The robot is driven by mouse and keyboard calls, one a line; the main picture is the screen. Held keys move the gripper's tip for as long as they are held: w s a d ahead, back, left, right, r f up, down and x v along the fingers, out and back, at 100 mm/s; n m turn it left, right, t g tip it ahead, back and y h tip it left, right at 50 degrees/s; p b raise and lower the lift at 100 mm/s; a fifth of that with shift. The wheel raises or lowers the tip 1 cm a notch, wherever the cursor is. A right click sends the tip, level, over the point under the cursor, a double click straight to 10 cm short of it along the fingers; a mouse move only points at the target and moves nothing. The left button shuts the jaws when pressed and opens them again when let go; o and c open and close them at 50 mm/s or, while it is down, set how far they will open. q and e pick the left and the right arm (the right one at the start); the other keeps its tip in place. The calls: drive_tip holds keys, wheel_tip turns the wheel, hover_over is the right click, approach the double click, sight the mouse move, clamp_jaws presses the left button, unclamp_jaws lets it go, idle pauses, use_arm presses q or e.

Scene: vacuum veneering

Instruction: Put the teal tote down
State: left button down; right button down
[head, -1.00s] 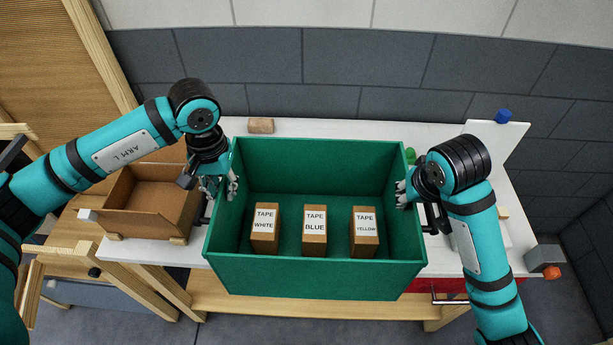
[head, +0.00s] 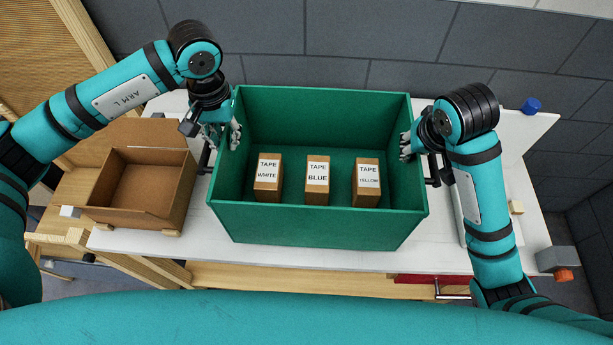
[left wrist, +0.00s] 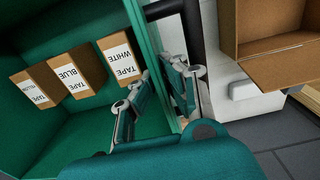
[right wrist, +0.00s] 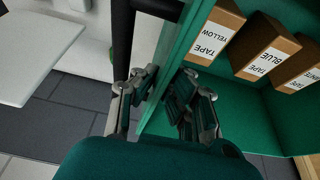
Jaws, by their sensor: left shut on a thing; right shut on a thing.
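The teal tote (head: 320,226), an open green box, is upright over the white table and holds three brown boxes labelled TAPE WHITE (head: 268,179), TAPE BLUE (head: 317,181) and TAPE YELLOW (head: 367,184). My left gripper (head: 226,135) is shut on the tote's left wall, with fingers on both sides of it in the left wrist view (left wrist: 155,100). My right gripper (head: 410,145) is shut on the right wall the same way, as the right wrist view shows (right wrist: 165,100). The tote's underside is hidden, so I cannot tell whether it touches the table.
The white table (head: 300,259) shows a strip in front of the tote. An open cardboard box (head: 137,207) stands close to the left. A grey wall is behind.

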use_arm(q)
drive_tip(key=shift+w+a+f, duration=0.15)
drive_tip(key=shift+w+f, duration=0.2)
drive_tip(key=shift+f, duration=0.15)
drive_tip(key=shift+s+f, duration=0.2)
drive_tip(key=shift+f, duration=0.5)
drive_tip(key=shift+w+f, duration=0.15)
drive_tip(key=shift+f, duration=0.5)
use_arm(e)
drive_tip(key=f, duration=0.3)
drive_tip(key=shift+w+d+f, duration=0.15)
drive_tip(key=shift+w+f, duration=0.1)
drive_tip(key=shift+f, duration=0.1)
use_arm(q)
drive_tip(key=c, duration=1.9)
unclamp_jaws()
drive_tip(key=shift+f, duration=0.25)
use_arm(e)
drive_tip(key=c, duration=1.9)
unclamp_jaws()
drive_tip(key=shift+f, duration=0.2)
use_arm(q)
drive_tip(key=o, duration=0.4)
drive_tip(key=shift+s+r, duration=0.15)
drive_tip(key=shift+s, duration=0.05)
use_arm(e)
drive_tip(key=o, duration=0.4)
drive_tip(key=shift+s+r, duration=0.1)
drive_tip(key=shift+s, duration=0.05)
drive_tip(key=shift+o, duration=0.2)
